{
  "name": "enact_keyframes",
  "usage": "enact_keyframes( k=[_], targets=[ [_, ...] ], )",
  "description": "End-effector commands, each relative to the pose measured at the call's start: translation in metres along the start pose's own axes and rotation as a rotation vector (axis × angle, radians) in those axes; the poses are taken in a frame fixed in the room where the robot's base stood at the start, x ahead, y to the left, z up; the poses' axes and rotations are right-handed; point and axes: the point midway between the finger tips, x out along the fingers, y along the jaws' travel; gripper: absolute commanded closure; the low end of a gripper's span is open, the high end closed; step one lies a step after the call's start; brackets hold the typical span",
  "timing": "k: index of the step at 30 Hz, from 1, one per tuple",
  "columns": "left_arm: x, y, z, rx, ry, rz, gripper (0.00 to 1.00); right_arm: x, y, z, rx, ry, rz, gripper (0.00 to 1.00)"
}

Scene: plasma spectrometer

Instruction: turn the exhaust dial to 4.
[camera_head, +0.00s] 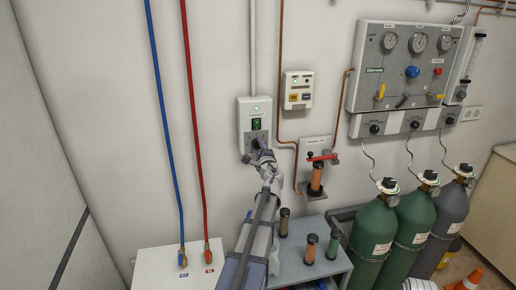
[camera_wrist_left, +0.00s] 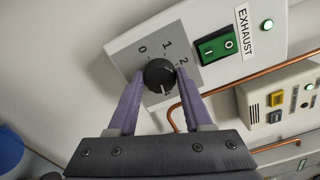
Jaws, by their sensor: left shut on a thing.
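The exhaust dial (camera_wrist_left: 158,72) is a round black knob on a grey plate marked 0, 1 and 2; other numbers are hidden or too unclear to read. Small white marks show near the knob's lower edge, and I cannot tell for sure which number it points to. My left gripper (camera_wrist_left: 157,80) is shut on the dial, with one purple finger on each side. In the head view my left gripper (camera_head: 262,152) reaches up to the exhaust box (camera_head: 255,110) and hides most of the dial. My right gripper is not in view.
A green switch (camera_wrist_left: 217,47) sits beside the dial, next to the EXHAUST label and a lit green lamp. A beige control box (camera_head: 298,90), copper pipes and a red-handled valve (camera_head: 318,158) are to the right. Gas cylinders (camera_head: 375,235) stand lower right.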

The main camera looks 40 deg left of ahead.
Motion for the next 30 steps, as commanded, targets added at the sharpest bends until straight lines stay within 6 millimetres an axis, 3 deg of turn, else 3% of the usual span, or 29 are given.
enact_keyframes(
  k=[9,10,17,30],
  targets=[
    [-0.001,0.000,-0.001,0.001,0.002,0.000,1.00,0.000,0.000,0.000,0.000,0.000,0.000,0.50],
    [-0.001,0.000,-0.001,0.001,0.002,0.000,0.47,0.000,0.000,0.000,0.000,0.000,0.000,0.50],
    [0.000,0.000,0.000,0.001,0.001,0.000,0.21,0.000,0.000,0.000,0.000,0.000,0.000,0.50],
    [-0.011,0.000,0.000,0.000,0.001,0.000,0.20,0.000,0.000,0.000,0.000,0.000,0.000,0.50]
  ],
)
